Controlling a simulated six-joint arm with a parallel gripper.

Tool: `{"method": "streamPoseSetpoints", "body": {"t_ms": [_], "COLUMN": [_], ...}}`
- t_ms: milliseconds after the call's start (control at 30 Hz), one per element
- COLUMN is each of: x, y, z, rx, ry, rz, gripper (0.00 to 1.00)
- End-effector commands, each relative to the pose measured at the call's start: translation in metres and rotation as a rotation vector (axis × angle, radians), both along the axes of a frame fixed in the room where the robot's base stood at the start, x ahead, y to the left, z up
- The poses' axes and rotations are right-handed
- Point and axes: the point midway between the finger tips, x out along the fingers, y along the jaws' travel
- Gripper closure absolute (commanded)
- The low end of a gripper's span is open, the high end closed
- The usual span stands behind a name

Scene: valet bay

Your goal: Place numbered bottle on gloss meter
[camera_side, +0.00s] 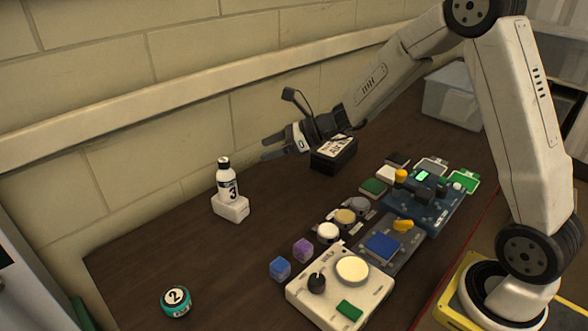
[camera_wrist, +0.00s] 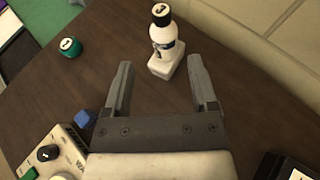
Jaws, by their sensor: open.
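A white bottle (camera_side: 228,184) with a black cap and a black "3" stands upright on a small white block (camera_side: 232,207) at the left of the table. In the wrist view the bottle (camera_wrist: 165,40) is ahead, beyond my fingertips, with the white block (camera_wrist: 168,66) under it. My gripper (camera_side: 268,148) is open and empty, to the right of the bottle and above the table; it also shows in the wrist view (camera_wrist: 159,75). A blue device with a lit green display (camera_side: 422,176) stands at the right; I cannot tell which device is the gloss meter.
A teal jar (camera_side: 176,301) marked 2 sits front left. A white console (camera_side: 318,310) with knob and pad, blue (camera_side: 280,268) and purple cubes (camera_side: 303,249), and several round pads stand in front. A black box (camera_side: 333,157) is beneath my wrist. Left table area is mostly clear.

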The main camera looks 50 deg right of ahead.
Motion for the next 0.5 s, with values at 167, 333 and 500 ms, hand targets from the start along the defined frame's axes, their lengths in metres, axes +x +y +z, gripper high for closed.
{"method": "streamPoseSetpoints", "body": {"t_ms": [167, 333, 500], "x": [-0.014, -0.046, -0.087], "y": [0.008, 0.020, 0.026], "z": [-0.006, -0.020, -0.037], "rx": [-0.086, -0.264, -0.503], "ry": [0.001, -0.007, -0.039], "rz": [0.072, 0.231, 0.458], "gripper": [0.26, 0.26, 0.26]}}
